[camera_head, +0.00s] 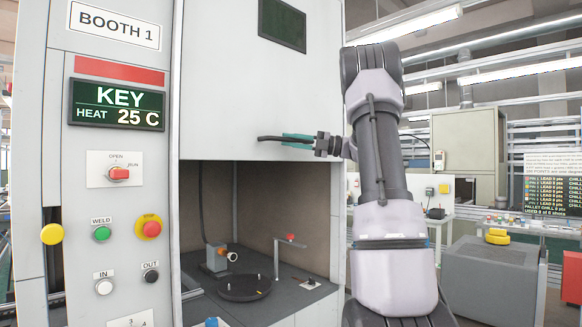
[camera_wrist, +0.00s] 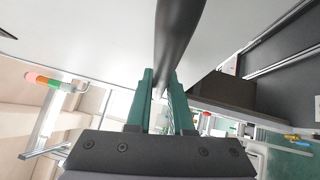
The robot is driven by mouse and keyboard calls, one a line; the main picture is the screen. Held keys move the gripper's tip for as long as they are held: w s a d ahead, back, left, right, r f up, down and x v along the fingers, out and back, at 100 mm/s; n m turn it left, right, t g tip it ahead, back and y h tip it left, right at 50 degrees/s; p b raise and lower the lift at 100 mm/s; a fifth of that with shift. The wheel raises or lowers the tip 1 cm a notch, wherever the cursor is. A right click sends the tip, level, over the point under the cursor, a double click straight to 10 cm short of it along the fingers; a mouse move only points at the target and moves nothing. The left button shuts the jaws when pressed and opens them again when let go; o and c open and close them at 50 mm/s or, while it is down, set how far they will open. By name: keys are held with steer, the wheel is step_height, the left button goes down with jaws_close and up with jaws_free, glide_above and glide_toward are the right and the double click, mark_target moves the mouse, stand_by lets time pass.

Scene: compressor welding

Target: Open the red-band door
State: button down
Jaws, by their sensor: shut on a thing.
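The booth with the red band (camera_head: 119,70) is labelled BOOTH 1. Its pale grey sliding door (camera_head: 228,95) covers the upper part of the front, and the opening below it shows the inside. My gripper (camera_head: 292,138) is shut on the dark bar handle (camera_head: 266,138) near the door's lower edge. In the wrist view, the green fingers (camera_wrist: 162,88) close on the black handle (camera_wrist: 178,40), which runs up out of the picture. My arm stands to the right of the opening.
Inside the booth are a round black turntable (camera_head: 244,287), a small grey fixture (camera_head: 215,259) and a red-topped post (camera_head: 290,238). A grey cabinet (camera_head: 490,278) stands at right.

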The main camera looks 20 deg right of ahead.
steer(key=shift+r, duration=1.95)
steer(key=c, duration=0.8)
jaws_free()
steer(key=shift+d, duration=0.15)
steer(key=v, duration=1)
steer(key=shift+s+d, duration=0.2)
steer(key=shift+d, duration=0.1)
